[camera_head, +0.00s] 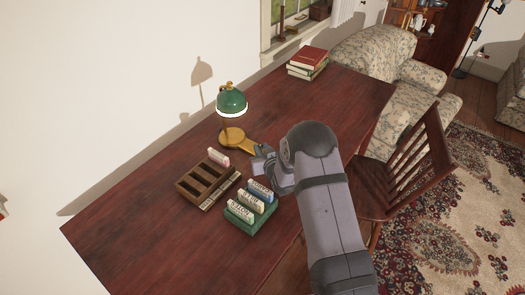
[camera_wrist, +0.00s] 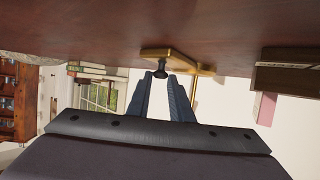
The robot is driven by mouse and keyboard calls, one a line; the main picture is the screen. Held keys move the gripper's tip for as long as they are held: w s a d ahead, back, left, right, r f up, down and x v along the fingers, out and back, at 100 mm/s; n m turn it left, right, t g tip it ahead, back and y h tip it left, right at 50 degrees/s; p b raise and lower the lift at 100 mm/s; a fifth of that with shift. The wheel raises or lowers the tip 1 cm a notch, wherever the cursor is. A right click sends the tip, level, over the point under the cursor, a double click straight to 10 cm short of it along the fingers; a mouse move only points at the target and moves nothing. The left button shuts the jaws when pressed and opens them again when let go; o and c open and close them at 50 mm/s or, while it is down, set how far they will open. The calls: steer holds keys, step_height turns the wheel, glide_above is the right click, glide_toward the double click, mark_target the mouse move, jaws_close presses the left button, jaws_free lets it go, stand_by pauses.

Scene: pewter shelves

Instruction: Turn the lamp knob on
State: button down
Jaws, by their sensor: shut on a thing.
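The desk lamp has a green shade (camera_head: 231,100) and a brass base (camera_head: 231,137), and it stands on the desk toward the wall. In the wrist view, which looks upside down, the brass base (camera_wrist: 178,59) shows with a dark round lamp knob (camera_wrist: 161,71) on its near end. My gripper (camera_head: 258,153) reaches in low from the right, beside the base. In the wrist view my gripper's two fingers (camera_wrist: 162,80) close in around the knob and are shut on it. In the head view the knob is hidden by my gripper.
A wooden slotted box (camera_head: 205,182) with a pale block, and a green holder (camera_head: 240,215) with several labelled blocks, stand close in front of the lamp. Red books (camera_head: 307,62) lie at the far end of the desk (camera_head: 130,235). A wooden chair (camera_head: 410,165) is at right.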

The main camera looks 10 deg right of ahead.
steer(key=c, duration=1.6)
jaws_free()
steer(key=shift+b+v, duration=0.65)
steer(key=shift+v, duration=3)
